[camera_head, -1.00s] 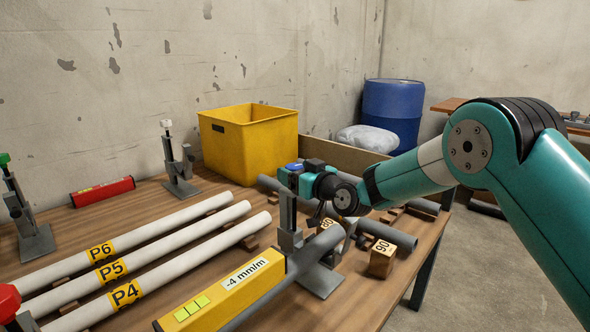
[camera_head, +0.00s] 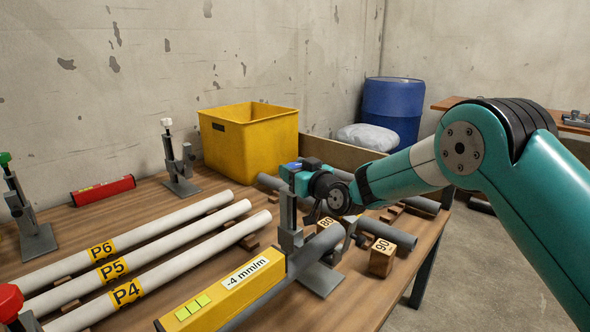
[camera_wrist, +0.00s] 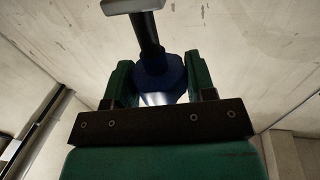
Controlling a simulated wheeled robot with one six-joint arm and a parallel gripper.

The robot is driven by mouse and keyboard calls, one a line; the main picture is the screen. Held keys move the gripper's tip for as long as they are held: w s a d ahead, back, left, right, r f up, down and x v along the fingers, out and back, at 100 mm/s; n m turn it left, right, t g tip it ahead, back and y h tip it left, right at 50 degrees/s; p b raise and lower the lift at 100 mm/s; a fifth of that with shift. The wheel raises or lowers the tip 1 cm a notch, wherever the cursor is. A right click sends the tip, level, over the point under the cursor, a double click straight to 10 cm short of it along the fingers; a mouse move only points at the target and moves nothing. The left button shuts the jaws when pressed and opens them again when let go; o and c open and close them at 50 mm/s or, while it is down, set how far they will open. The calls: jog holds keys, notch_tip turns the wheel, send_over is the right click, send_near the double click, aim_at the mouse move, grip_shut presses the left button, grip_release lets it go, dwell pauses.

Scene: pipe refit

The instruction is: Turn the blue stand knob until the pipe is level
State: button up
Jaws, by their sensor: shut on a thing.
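The grey stand (camera_head: 291,238) stands near the right end of the table, with its upright rising to my gripper (camera_head: 288,176). The blue knob (camera_wrist: 160,76) sits between the green jaws in the wrist view, and my gripper is shut on it. In the head view the jaws mostly hide the knob. The grey pipe (camera_head: 322,241) rests at the stand and runs toward the front left. A yellow level (camera_head: 225,291) lies along it, reading "-4 mm/m", with bright green squares near its left end.
White pipes P4 (camera_head: 185,262), P5 (camera_head: 175,243) and P6 (camera_head: 165,231) lie to the left. Wooden blocks, one marked 90 (camera_head: 381,262), sit right of the stand. A yellow bin (camera_head: 248,150), a red level (camera_head: 103,190) and a white-knobbed stand (camera_head: 180,175) are behind.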

jog(key=shift+s+a+r+m+t+h+p, duration=0.1)
jog(key=shift+r+m+t+h+p, duration=0.05)
jog(key=shift+m+t+h+p, duration=0.7)
jog(key=shift+f+m+t+h+b, duration=0.2)
jog(key=shift+m+t+h+b, duration=0.35)
jog(key=shift+h, duration=0.6)
jog(key=m+h+b, duration=0.1)
jog(key=m+t+h+b, duration=0.1)
jog(key=h+b, duration=0.1)
jog(key=shift+f+m, duration=0.3)
jog(key=m+h+b, duration=0.2)
jog(key=h, duration=0.1)
jog(key=shift+t+b, duration=0.3)
jog(key=shift+b, duration=0.05)
jog(key=m+h, duration=0.2)
jog(key=h, duration=0.1)
jog(key=shift+r+h+b, duration=0.25)
jog(key=shift+h+b, duration=0.05)
jog(key=shift+b, duration=0.1)
jog(key=shift+r+m+h, duration=0.1)
jog(key=shift+m+h, duration=0.7)
jog(key=shift+h, duration=0.5)
jog(key=shift+m+g+h+p, duration=0.5)
jog(key=shift+h+p, duration=0.05)
jog(key=shift+h, duration=0.15)
